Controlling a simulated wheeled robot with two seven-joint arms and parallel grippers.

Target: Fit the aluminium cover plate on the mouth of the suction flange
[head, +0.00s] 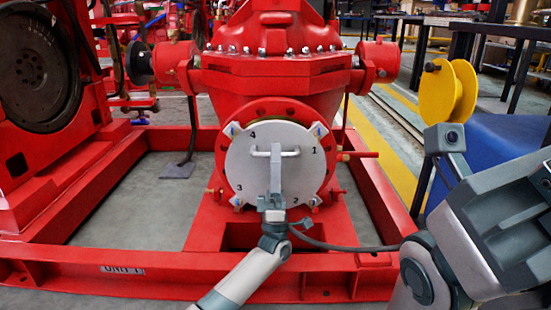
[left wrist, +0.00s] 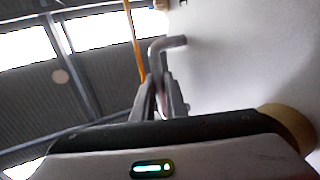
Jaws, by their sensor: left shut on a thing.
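The aluminium cover plate (head: 250,178) is a round grey disc with a bar handle (head: 291,152) across its upper middle. It stands upright in front of the red suction flange (head: 270,108) and covers its mouth. Notches in its edge, numbered 1 to 4, line up with studs around the rim. Whether a gap remains behind it cannot be told. My left gripper (head: 276,157) is shut on the handle. In the left wrist view, the fingers (left wrist: 163,92) close around the handle (left wrist: 168,43), with the plate face (left wrist: 245,60) at right. My right gripper's fingers do not show.
The red pump casing (head: 270,65) rises above the flange. A red base frame (head: 200,282) runs in front and along both sides. A yellow spool (head: 447,90) stands at right, above a blue surface (head: 505,140).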

